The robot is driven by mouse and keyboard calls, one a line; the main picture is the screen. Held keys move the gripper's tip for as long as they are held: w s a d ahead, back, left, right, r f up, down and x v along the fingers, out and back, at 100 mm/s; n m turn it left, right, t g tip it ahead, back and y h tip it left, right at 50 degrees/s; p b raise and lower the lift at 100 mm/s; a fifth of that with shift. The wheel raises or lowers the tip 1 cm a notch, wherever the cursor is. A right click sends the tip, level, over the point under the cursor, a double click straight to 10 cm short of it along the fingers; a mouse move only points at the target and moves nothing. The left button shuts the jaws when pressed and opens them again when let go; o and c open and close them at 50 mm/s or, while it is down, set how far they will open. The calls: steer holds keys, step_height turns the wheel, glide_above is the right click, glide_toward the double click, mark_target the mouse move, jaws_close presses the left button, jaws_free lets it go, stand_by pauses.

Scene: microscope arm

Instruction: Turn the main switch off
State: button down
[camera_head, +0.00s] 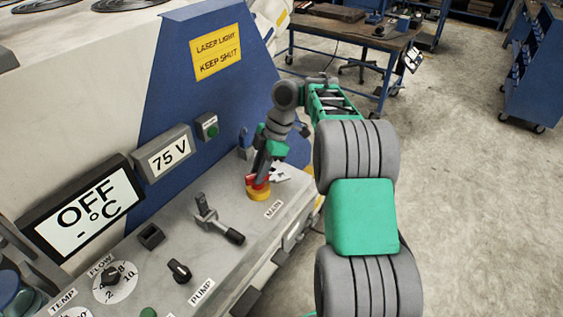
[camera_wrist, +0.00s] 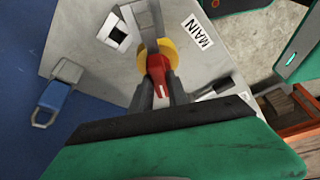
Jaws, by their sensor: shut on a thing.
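The main switch is a red handle (camera_wrist: 159,72) on a yellow round base (camera_wrist: 146,48). It sits on the grey panel beside a white label reading MAIN (camera_wrist: 197,32). In the head view the yellow base (camera_head: 259,193) shows at the far end of the panel, with a bit of red above it. My gripper (camera_wrist: 161,85) is shut on the red handle, with one dark finger on each side of it. In the head view my gripper (camera_head: 259,179) comes down onto the switch from above and hides most of the handle.
A lever with a black grip (camera_head: 219,220) stands on the panel near the switch. A black PUMP knob (camera_head: 180,270) and a FLOW dial (camera_head: 112,276) are closer. The displays read OFF -°C (camera_head: 86,212) and 75 V (camera_head: 168,156). A blue latch-like part (camera_wrist: 59,96) lies left of my gripper.

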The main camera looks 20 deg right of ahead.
steer(key=n+p, duration=0.1)
steer(key=n+g+p, duration=0.1)
steer(key=shift+w+a+r+n, duration=0.1)
steer(key=shift+w+r+n, duration=0.1)
steer(key=shift+n, duration=0.2)
steer(key=shift+f+n+g+h+p, duration=0.15)
steer(key=shift+n+g+p, duration=0.2)
steer(key=shift+n+p, duration=0.45)
steer(key=shift+r+n+g+h+p, duration=0.15)
steer(key=shift+n+g+p, duration=0.3)
steer(key=shift+n, duration=0.55)
steer(key=shift+f, duration=0.15)
steer(key=c, duration=1.3)
jaws_free()
